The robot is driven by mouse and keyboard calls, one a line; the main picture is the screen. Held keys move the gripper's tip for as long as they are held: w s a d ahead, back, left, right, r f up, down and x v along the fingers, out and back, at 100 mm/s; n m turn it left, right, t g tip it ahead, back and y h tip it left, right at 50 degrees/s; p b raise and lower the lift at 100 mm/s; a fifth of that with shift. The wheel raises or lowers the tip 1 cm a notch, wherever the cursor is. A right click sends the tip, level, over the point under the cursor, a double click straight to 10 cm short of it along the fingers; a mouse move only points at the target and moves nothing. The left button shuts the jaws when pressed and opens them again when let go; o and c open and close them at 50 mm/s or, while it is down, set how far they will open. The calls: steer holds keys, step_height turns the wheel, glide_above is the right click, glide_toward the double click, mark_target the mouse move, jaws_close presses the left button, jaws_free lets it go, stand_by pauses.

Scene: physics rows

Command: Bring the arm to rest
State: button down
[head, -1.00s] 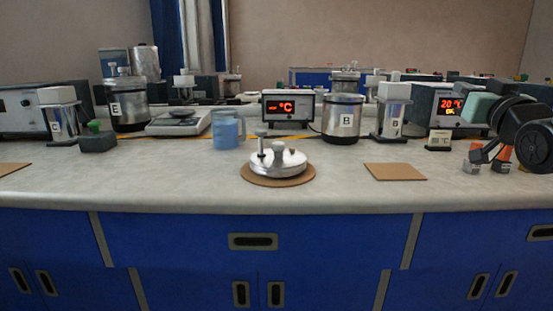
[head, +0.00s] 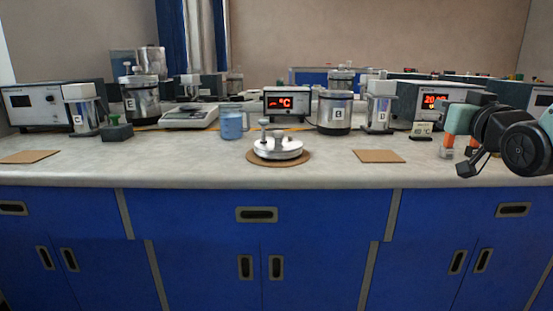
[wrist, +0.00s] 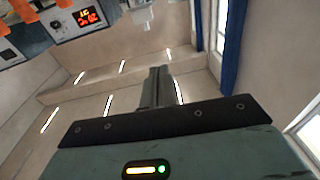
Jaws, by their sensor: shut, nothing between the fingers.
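My gripper (wrist: 160,84) points out in the wrist view with its two dark fingers together and nothing between them. That view is upside down, with ceiling lights beyond the fingers. In the head view my arm is at the far right, folded, its black joint nearest me. The teal housing of my gripper (head: 461,118) shows beside the black joint, above the right part of the bench (head: 330,175). The fingers cannot be made out in the head view.
A metal lid (head: 278,149) lies on a round cork mat at the bench's middle. A blue mug (head: 231,124), vessel B (head: 334,114) and vessel E (head: 143,102) stand behind. Small orange-and-grey items (head: 447,145) stand near my arm. A square mat (head: 379,156) is bare.

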steer(key=s+a+f+n+g+y, duration=0.1)
steer(key=s+a+f+n+g, duration=0.1)
steer(key=s+a+f+g, duration=0.45)
steer(key=s+a+f+n+g+y, duration=0.1)
steer(key=s+a+f+g+y, duration=0.15)
steer(key=a+f, duration=0.7)
steer(key=s+a+f+n+g+h, duration=0.2)
steer(key=s+f+g, duration=0.25)
steer(key=s, duration=0.75)
steer(key=s+a+f+n+g+h, duration=0.15)
steer(key=s+f+g, duration=0.3)
steer(key=s, duration=0.65)
step_height(320, 180, up, 30)
steer(key=g+p, duration=0.1)
steer(key=p, duration=2.9)
steer(key=shift+s+n, duration=0.35)
